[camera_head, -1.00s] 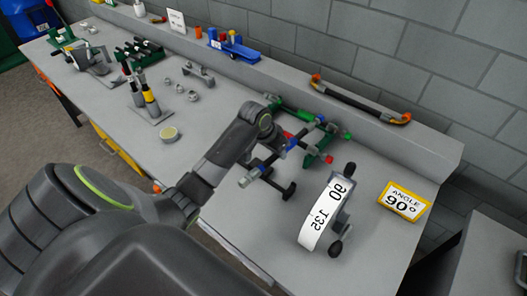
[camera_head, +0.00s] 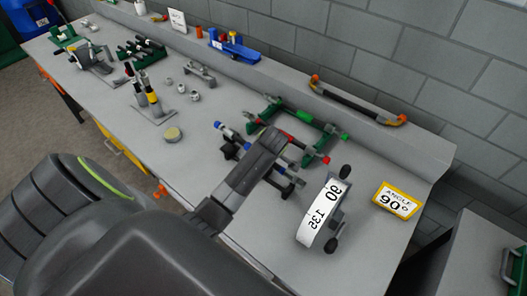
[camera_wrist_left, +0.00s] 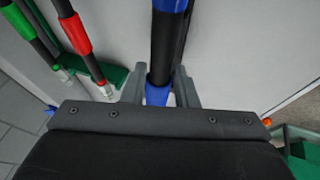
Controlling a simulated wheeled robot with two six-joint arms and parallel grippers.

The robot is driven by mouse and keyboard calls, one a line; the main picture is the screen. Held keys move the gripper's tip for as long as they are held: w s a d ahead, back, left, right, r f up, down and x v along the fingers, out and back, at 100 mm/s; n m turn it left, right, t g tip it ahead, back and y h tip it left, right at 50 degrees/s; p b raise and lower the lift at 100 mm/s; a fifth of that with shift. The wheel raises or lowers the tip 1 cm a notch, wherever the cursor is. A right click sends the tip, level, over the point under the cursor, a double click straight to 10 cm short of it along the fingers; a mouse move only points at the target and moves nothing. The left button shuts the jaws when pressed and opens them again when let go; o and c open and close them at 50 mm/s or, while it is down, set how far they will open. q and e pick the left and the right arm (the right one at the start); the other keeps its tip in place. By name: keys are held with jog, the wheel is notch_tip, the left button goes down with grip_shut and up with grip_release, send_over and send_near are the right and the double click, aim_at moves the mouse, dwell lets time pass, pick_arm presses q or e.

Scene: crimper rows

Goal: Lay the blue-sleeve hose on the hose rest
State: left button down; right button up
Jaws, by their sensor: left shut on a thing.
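The blue-sleeve hose (camera_wrist_left: 165,50) is dark with blue sections and runs away from me in the left wrist view. My left gripper (camera_wrist_left: 160,88) is shut on it at a blue section. In the head view, a blue, silver-tipped hose end (camera_head: 222,128) shows left of my left wrist, which hides the middle of the hose and the fingers. Low black supports, which look like the hose rest (camera_head: 285,184), stand on the bench just below and beside my wrist. I cannot tell whether the hose touches them. My right gripper is not in view.
A green rack (camera_head: 328,133) with green- and red-sleeve hoses stands just beyond my wrist. A white-scaled angle gauge (camera_head: 319,213) and a yellow-framed angle sign (camera_head: 397,200) stand to the right. A black hose with orange ends (camera_head: 355,101) lies on the back ledge.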

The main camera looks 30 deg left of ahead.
pick_arm(q)
jog(key=shift+r+n, duration=0.1)
jog(key=shift+n, duration=0.2)
jog(key=shift+r+p, duration=0.1)
jog(key=shift+p, duration=0.2)
jog(key=shift+f+b, duration=1.75)
jog(key=shift+f, duration=1.6)
jog(key=shift+s+p, duration=0.1)
jog(key=shift+p, duration=0.4)
jog(key=shift+f, duration=0.1)
